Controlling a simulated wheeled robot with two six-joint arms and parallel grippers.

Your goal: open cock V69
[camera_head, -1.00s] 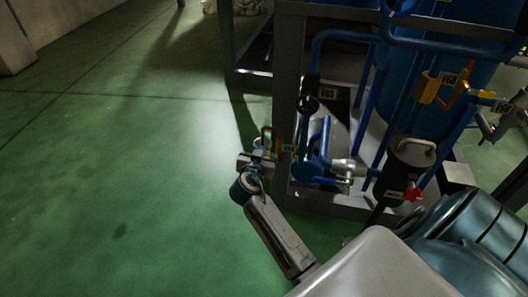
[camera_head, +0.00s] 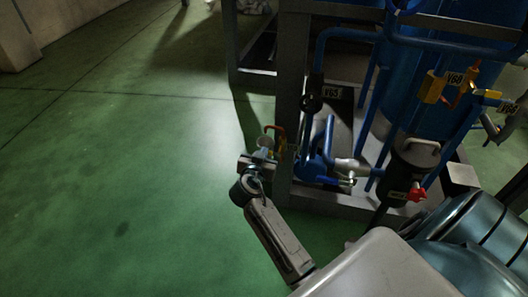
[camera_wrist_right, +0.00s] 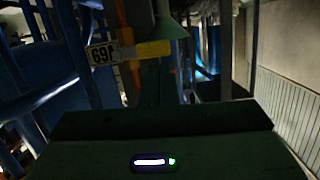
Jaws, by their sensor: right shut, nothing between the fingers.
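My right gripper (camera_head: 263,153) is shut and empty at the left side of the metal frame, close to a small cock with an orange-red loop handle (camera_head: 276,129) and a yellow part. In the right wrist view a tag (camera_wrist_right: 101,53) reading 69, turned over, sits beside a yellow lever (camera_wrist_right: 153,48). The lever lies roughly level, just beyond my gripper's dark body (camera_wrist_right: 160,140). An orange-red part shows behind it. I cannot tell whether my fingers touch the lever. The tag is not readable in the head view. My left gripper does not show.
Blue pipes and a blue tank (camera_head: 410,110) fill the metal frame (camera_head: 289,85). The green floor (camera_head: 120,160) at left is clear.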

